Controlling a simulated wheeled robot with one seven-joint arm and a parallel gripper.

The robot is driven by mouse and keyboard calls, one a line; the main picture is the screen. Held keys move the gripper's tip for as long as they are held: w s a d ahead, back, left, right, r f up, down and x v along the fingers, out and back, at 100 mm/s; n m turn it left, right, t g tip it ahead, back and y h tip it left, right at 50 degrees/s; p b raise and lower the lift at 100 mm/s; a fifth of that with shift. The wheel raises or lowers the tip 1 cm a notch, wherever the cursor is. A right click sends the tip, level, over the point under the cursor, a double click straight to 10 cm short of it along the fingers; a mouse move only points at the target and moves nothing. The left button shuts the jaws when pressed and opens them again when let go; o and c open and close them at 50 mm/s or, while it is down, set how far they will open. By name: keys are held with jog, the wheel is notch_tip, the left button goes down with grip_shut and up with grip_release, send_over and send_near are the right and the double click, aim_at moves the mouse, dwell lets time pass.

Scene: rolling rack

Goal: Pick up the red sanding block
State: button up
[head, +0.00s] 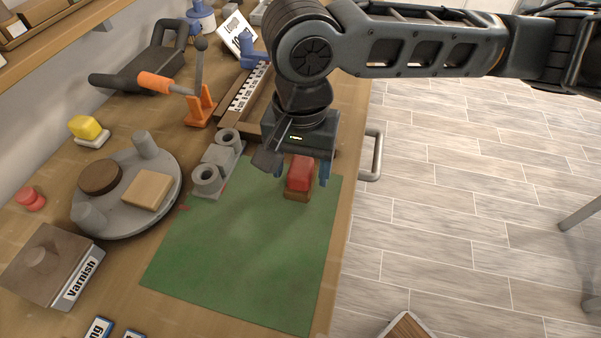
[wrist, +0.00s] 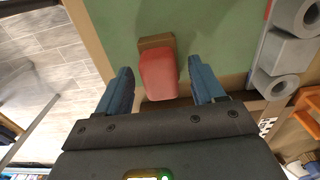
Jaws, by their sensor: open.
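The red sanding block (head: 299,172) has a red upper part and a brown base. It lies at the far right corner of the green mat (head: 245,245), near the bench edge. My gripper (head: 300,180) is above it, pointing down. In the wrist view the red sanding block (wrist: 159,73) sits between the two blue fingers of my gripper (wrist: 163,80), with a gap on each side. The fingers are open and hold nothing. I cannot tell how far the fingertips are above the mat.
A grey two-ring holder (head: 216,165) stands left of the block. A round grey tray (head: 128,225) with several pieces and a Varnish box (head: 50,265) are further left. A metal handle (head: 373,155) sticks out from the bench edge at right. The near mat is clear.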

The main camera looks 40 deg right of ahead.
aim_at(307, 165)
jog(key=c, duration=1.1)
jog(key=shift+r, duration=0.6)
jog(key=r, duration=0.3)
jog(key=shift+s+d+r, duration=0.15)
jog(key=shift+s+d, duration=0.15)
jog(key=shift+d, duration=0.1)
jog(key=s+d+r, duration=0.6)
jog(key=d, duration=0.2)
jog(key=shift+s+d+r+b, duration=0.15)
jog(key=shift+s+r+b, duration=0.1)
jog(key=shift+s+b, duration=0.1)
